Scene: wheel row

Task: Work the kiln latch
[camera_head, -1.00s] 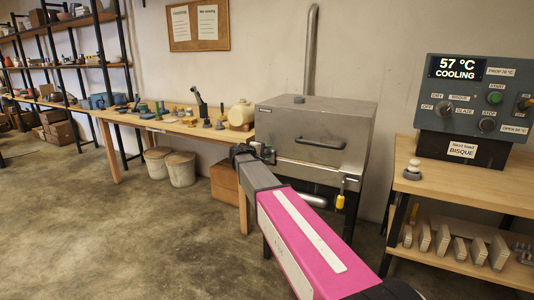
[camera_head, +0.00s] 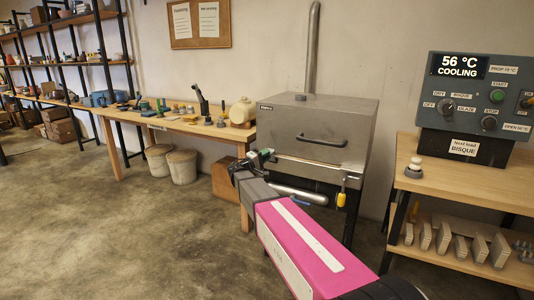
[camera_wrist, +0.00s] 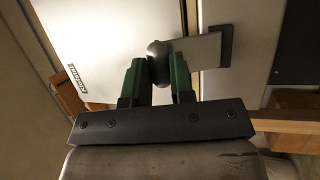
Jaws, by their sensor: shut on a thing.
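The kiln (camera_head: 345,117) is a grey metal box with a front handle (camera_head: 322,141), and its lid looks closed. My gripper (camera_head: 262,158) is at the kiln's left front edge. In the wrist view, the green fingers of my gripper (camera_wrist: 158,78) are shut on the rounded knob of the kiln latch (camera_wrist: 196,50). The latch is a pale flat lever running from the knob on the left to a dark bracket on the right, across a seam. The fingers hide part of the knob. In the head view my gripper mostly hides the latch.
The control box (camera_head: 474,105) reads 56 °C, COOLING, and stands on a wooden table (camera_head: 450,190) at right. A yellow-handled item (camera_head: 341,198) hangs at the kiln's front. A workbench (camera_head: 165,122) with tools adjoins the kiln's left side. Open floor (camera_head: 130,230) lies to the left.

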